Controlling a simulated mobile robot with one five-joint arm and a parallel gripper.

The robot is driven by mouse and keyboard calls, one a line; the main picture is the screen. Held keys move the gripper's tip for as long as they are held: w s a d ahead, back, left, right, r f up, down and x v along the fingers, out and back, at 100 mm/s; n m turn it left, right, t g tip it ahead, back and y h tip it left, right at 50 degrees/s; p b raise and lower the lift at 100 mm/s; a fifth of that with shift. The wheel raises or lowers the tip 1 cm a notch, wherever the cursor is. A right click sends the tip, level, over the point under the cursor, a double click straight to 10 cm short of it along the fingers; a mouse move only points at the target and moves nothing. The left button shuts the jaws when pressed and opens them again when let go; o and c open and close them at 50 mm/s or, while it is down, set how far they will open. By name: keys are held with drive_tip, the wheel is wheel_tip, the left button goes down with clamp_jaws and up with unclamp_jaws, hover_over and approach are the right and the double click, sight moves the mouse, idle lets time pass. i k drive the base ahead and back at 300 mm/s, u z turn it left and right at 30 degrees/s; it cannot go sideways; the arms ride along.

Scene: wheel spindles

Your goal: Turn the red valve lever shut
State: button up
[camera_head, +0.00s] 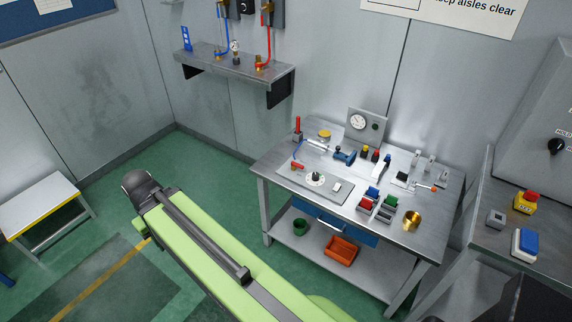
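A small red handle (298,166), which may be the red valve lever, is at the left end of the metal workbench (428,183). It is too small for me to tell whether it is open or shut. Another upright red piece (297,124) stands behind it at the bench's back left corner. A red hose (268,42) runs down to a brass fitting on the wall shelf (215,65), with no lever clearly readable there. My gripper is not in view, and nothing is seen touching these red parts.
The bench also holds a gauge panel (366,124), coloured bins (376,201) and a brass cup (412,220). A side table at right bears an emergency stop box (524,202). A low white table (38,207) stands at left.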

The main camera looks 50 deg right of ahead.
sight(294, 164)
drive_tip(key=u, duration=0.05)
drive_tip(key=i, duration=1)
drive_tip(key=u, duration=0.05)
